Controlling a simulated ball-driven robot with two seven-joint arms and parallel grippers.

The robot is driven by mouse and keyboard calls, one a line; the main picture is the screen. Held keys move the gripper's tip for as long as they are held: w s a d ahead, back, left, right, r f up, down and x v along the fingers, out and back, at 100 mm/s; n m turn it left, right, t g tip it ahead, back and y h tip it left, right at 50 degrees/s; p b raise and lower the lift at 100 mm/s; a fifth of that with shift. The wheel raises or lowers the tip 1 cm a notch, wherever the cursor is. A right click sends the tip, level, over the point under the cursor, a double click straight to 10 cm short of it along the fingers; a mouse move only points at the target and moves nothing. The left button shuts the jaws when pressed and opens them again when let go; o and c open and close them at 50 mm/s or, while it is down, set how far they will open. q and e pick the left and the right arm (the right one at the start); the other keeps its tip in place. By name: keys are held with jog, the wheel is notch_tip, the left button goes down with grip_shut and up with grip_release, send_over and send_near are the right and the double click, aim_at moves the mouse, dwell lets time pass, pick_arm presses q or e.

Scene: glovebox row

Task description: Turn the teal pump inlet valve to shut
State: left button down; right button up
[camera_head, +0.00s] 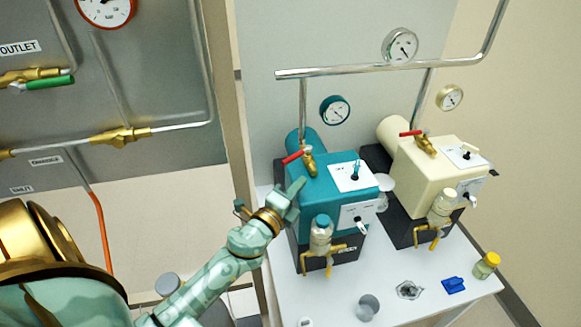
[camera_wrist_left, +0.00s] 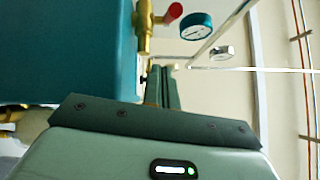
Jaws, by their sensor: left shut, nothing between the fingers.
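The teal pump (camera_head: 335,185) stands on the white table. A brass valve (camera_head: 309,163) with a red lever (camera_head: 292,157) sits on its top left, below a vertical pipe. The lever points left, across the pipe. I see no label saying that this is the inlet valve. In the left wrist view the brass valve (camera_wrist_left: 144,28) and its red lever end (camera_wrist_left: 174,12) show beyond the fingers. My left gripper (camera_head: 298,187) is shut and empty, beside the pump's left side and below the valve, apart from the lever. Its fingers also show in the wrist view (camera_wrist_left: 165,82). My right gripper is not in view.
A cream pump (camera_head: 430,170) with a similar red lever stands to the right. A glass jar (camera_head: 320,238) and a yellow-handled fitting (camera_head: 318,262) are at the teal pump's front. A blue item (camera_head: 453,285) and a yellow-capped bottle (camera_head: 486,265) lie at the table's right.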

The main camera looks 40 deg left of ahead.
aim_at(297, 155)
pick_arm(q)
jog(key=w, duration=0.1)
jog(key=w+a, duration=0.1)
jog(key=w, duration=0.1)
jog(key=shift+r, duration=0.15)
jog(key=shift+a+r, duration=0.2)
jog(key=shift+a, duration=0.9)
jog(key=shift+w+a, duration=0.15)
jog(key=shift+a, duration=0.25)
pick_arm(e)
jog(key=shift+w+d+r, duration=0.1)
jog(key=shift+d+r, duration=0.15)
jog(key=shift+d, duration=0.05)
